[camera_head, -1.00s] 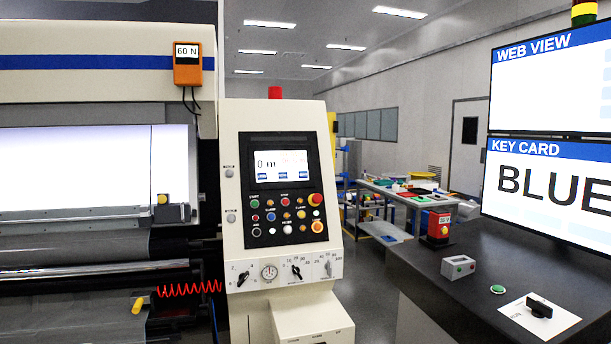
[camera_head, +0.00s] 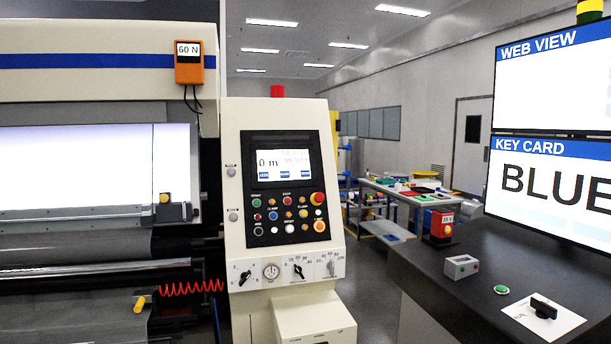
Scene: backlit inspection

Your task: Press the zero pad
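The control console (camera_head: 282,190) stands upright in the middle of the view. Its lit screen (camera_head: 283,165) reads "0 m" and has three small blue pads (camera_head: 285,175) along its lower edge. Their labels are too small to read, so I cannot tell which one is the zero pad. Below the screen is a panel of coloured buttons (camera_head: 287,214), including a white one (camera_head: 290,229) with a small label above it. Neither of my grippers is in view, and nothing covers the console.
A dark desk (camera_head: 450,300) at the right holds a grey box (camera_head: 461,267), a green button (camera_head: 501,290) and a black knob (camera_head: 543,308) on a white plate. A monitor (camera_head: 550,190) reads "KEY CARD BLUE". The roller machine (camera_head: 90,255) fills the left. The floor behind is partly open.

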